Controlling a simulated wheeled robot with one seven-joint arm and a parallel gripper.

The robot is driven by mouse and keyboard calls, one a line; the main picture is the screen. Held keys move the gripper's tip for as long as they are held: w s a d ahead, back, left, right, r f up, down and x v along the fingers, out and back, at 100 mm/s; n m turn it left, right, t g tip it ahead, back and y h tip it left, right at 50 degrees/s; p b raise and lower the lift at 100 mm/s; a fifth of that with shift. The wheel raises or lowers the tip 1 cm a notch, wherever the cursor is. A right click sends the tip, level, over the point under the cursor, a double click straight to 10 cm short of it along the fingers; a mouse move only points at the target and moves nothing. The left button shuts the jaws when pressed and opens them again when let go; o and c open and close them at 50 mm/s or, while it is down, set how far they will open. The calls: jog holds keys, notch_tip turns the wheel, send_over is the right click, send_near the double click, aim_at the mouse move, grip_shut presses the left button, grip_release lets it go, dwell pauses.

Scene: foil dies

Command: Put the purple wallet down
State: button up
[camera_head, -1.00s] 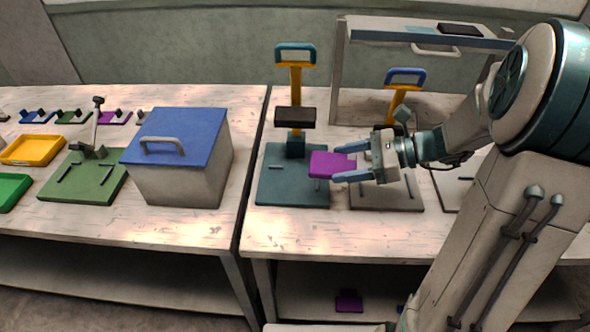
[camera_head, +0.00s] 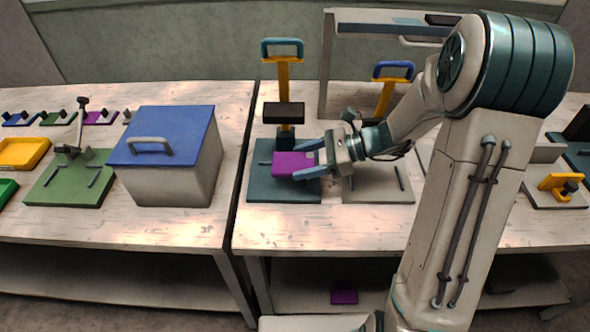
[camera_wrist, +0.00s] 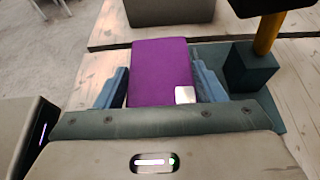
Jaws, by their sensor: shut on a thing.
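The purple wallet (camera_head: 292,165) is between the blue fingers of my gripper (camera_head: 310,160), over the teal base plate (camera_head: 262,190) of a press with a yellow post. In the wrist view the wallet (camera_wrist: 160,75) lies flat between the two fingers (camera_wrist: 160,90), with a small pale square on its near right corner. My gripper is shut on it. I cannot tell whether the wallet touches the plate or hangs just above it.
The press's dark block (camera_head: 284,113) and yellow post (camera_head: 283,75) stand right behind the wallet. A grey plate (camera_head: 378,190) lies to the right. A box with a blue lid (camera_head: 165,135) stands on the left table. Bare wood (camera_head: 300,230) is free in front.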

aim_at(295, 161)
jog(key=shift+w+a+f, duration=0.45)
jog(key=shift+a, duration=0.15)
jog(key=shift+w+a+f, duration=0.4)
jog(key=shift+a+f, duration=0.05)
jog(key=shift+a, duration=0.15)
jog(key=shift+f+p, duration=0.35)
jog(key=shift+f, duration=1.45)
jog(key=shift+f, duration=0.3)
jog(key=o, duration=1)
jog(key=shift+r, duration=0.1)
